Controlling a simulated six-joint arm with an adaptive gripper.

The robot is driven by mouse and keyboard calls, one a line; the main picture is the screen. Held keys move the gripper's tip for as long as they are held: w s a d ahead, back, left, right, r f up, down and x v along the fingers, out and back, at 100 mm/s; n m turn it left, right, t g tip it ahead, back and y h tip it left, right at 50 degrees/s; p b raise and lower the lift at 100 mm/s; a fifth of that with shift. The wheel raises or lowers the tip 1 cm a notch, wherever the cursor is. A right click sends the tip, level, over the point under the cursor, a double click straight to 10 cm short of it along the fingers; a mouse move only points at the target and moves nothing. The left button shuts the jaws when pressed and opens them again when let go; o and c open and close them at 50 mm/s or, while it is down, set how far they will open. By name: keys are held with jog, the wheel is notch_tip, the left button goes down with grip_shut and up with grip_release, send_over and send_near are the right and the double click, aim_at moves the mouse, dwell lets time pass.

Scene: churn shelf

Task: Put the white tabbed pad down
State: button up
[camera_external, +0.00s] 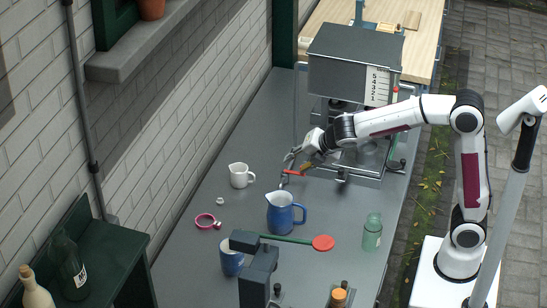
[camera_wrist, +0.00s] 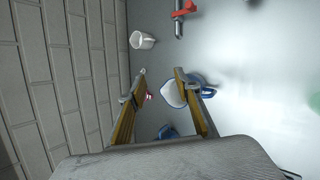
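My gripper (camera_external: 290,162) is in front of the machine, above the counter. In the wrist view its two fingers (camera_wrist: 160,84) are apart, with nothing visibly held between them. A small white piece (camera_external: 220,202) lies on the counter between the white jug and the pink ring-shaped item. It shows near the left fingertip in the wrist view (camera_wrist: 142,71), lying well below the gripper. It is too small to tell whether it is the white tabbed pad. No other thing can be made out clearly as the pad.
A white jug (camera_external: 240,175), blue pitcher (camera_external: 281,213), pink ring-shaped item (camera_external: 207,221), blue cup (camera_external: 230,262) and green bottle (camera_external: 372,232) stand on the grey counter (camera_external: 185,262). A red-ended paddle (camera_external: 323,243) extends across it. The machine (camera_external: 340,60) stands behind; a brick wall is left.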

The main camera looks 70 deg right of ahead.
jog(key=s+a+m+y, duration=0.2)
jog(key=s+m, duration=0.7)
jog(key=s, duration=0.7)
jog(key=s+a+m+g+y, duration=0.1)
jog(key=s+a+m, duration=0.2)
jog(key=s+m, duration=0.7)
jog(key=shift+s+a+f+y, duration=0.3)
jog(key=shift+s+a+y, duration=0.1)
jog(key=shift+s, duration=2.85)
